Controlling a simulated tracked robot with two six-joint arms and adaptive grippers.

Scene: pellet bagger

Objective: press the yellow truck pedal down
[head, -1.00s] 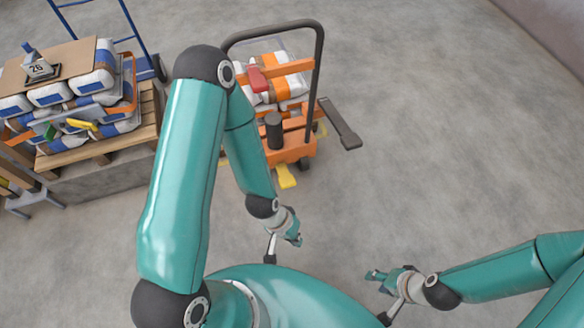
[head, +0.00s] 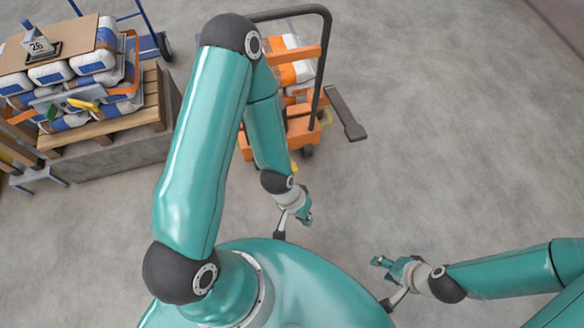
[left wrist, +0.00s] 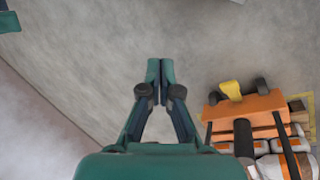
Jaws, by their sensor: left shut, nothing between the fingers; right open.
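The yellow pedal (left wrist: 231,89) sticks out from the end of the orange hand truck (left wrist: 245,108) in the left wrist view, to the right of my left gripper (left wrist: 160,66). Its fingers are shut with nothing between them, apart from the pedal. In the head view my left forearm hides most of the pedal; a small yellow bit (head: 293,166) shows beside it. My left gripper (head: 307,218) hangs over bare floor in front of the truck. My right gripper (head: 376,262) is open and empty over the floor, further right.
The truck (head: 302,128) carries white and orange bags behind a dark handle (head: 324,60). A wooden pallet (head: 110,135) with blue-white sacks stands at the left.

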